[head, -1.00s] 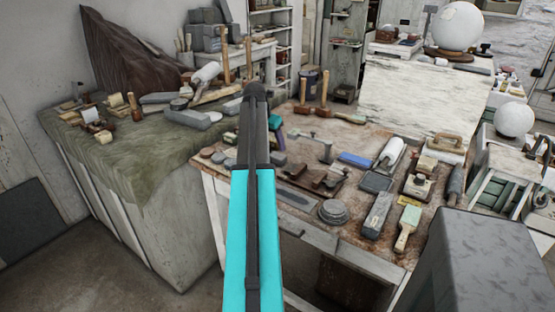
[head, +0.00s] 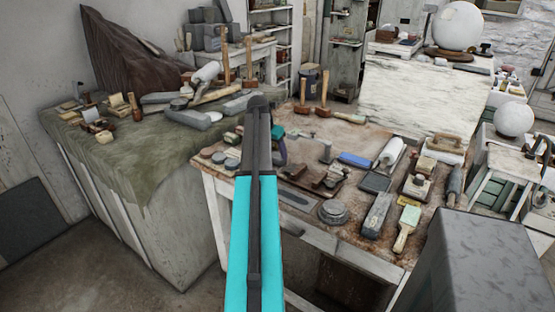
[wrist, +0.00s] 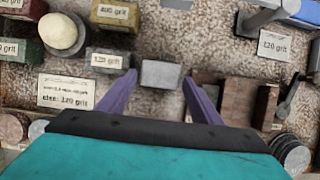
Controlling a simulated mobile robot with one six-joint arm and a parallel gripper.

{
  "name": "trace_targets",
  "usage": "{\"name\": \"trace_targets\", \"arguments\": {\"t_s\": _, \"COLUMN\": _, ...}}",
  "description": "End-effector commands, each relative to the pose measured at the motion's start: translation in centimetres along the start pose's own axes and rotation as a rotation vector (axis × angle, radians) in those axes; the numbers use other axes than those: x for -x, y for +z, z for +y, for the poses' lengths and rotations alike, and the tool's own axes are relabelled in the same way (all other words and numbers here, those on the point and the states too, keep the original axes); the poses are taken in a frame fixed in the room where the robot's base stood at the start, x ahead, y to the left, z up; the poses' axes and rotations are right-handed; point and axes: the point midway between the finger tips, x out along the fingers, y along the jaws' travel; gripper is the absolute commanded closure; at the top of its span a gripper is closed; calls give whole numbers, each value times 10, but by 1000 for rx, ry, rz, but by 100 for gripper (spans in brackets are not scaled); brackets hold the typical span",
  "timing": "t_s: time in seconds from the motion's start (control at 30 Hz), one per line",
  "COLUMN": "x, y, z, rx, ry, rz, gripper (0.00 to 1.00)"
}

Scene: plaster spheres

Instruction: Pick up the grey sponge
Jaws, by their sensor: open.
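In the wrist view a small plain grey block, which looks like the grey sponge (wrist: 161,74), lies on the speckled worktop just beyond and between the fingertips. My gripper (wrist: 159,80) is open, with one purple finger to the left of the sponge and one to the right. I see no contact. In the head view my gripper (head: 282,151) is a small teal and purple shape over the table, partly behind my arm. I cannot make out the sponge clearly there.
A greyish 120 grit block (wrist: 107,60) lies close left of the sponge, with a printed card (wrist: 66,92) below it. Dark brown blocks (wrist: 237,100) stand to the right. The wooden worktable (head: 345,228) is crowded.

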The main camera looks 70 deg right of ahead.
Motion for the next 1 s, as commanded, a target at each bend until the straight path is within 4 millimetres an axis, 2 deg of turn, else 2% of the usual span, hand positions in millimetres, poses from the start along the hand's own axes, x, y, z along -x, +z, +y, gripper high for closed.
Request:
{"name": "trace_targets", "arguments": {"t_s": 0.33, "x": -31, "y": -2, "z": -1, "rx": -1, "ry": 0, "rz": 0, "gripper": 41}}
{"name": "trace_targets", "arguments": {"t_s": 0.93, "x": -33, "y": -2, "z": -1, "rx": -1, "ry": 0, "rz": 0, "gripper": 41}}
{"name": "trace_targets", "arguments": {"t_s": 1.0, "x": -33, "y": -2, "z": -1, "rx": -1, "ry": 0, "rz": 0, "gripper": 52}}
